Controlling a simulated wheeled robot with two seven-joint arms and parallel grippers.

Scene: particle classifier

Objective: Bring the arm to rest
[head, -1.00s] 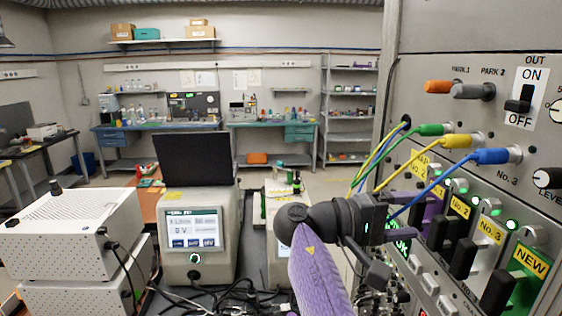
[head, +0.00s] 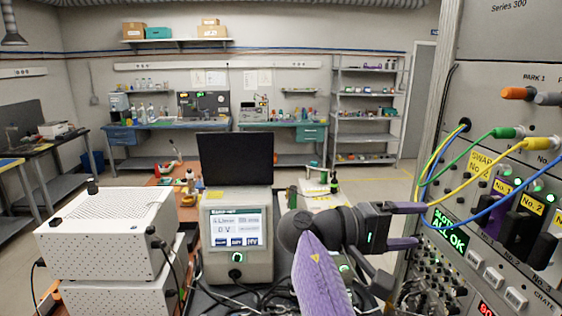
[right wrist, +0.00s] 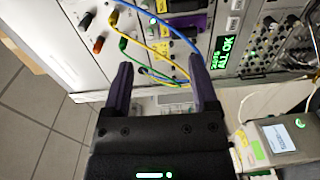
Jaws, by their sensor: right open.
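My right arm comes in from the bottom of the head view, with a purple sleeve and a black wrist. My right gripper (head: 420,226) is open, its two purple fingers apart with no object between them. It is in front of the left edge of the instrument rack, below the hanging cables. In the right wrist view, the open gripper (right wrist: 160,66) has the rack and the cables beyond its fingers. Whether a finger touches a cable is hard to tell. My left gripper is not in view.
The rack (head: 490,40) fills the right side, with green, yellow and blue cables (head: 441,170) looping at its edge and a lit "ALL OK" display (head: 450,238). A screened instrument (head: 238,262) and a white perforated box (head: 105,240) stand to the left. Open floor lies behind.

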